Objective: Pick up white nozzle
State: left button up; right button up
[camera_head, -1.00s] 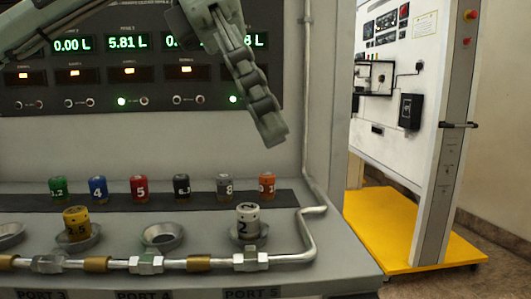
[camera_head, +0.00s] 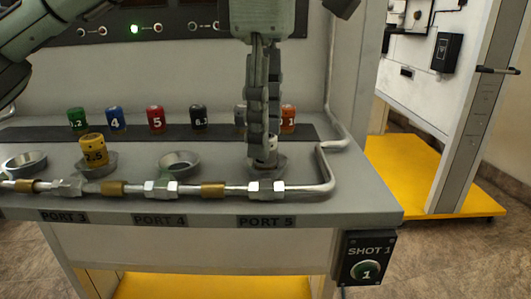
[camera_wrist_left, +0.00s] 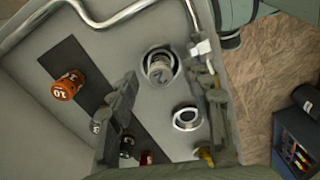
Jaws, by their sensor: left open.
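The white nozzle (camera_wrist_left: 161,71) stands in the Port 5 cup (camera_head: 281,166). In the head view only a small pale piece of the nozzle (camera_head: 271,145) shows, the rest hidden by my left gripper (camera_head: 262,152). That gripper points straight down over the cup. In the left wrist view my left gripper (camera_wrist_left: 165,77) is open, with one finger to each side of the nozzle. I cannot tell whether a finger touches it. My right gripper is not in view.
Behind stands a row of coloured nozzles: green (camera_head: 77,120), blue (camera_head: 115,118), red (camera_head: 155,118), black (camera_head: 198,118), grey (camera_head: 239,116) and orange (camera_head: 288,118). A yellow nozzle (camera_head: 93,151) sits in another cup. The Port 4 cup (camera_head: 180,163) is empty. A metal pipe (camera_head: 222,190) runs along the front.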

pick_arm(q)
jog(key=shift+f, duration=0.35)
jog(key=shift+c, duration=0.6)
grip_shut()
jog(key=shift+r, duration=0.1)
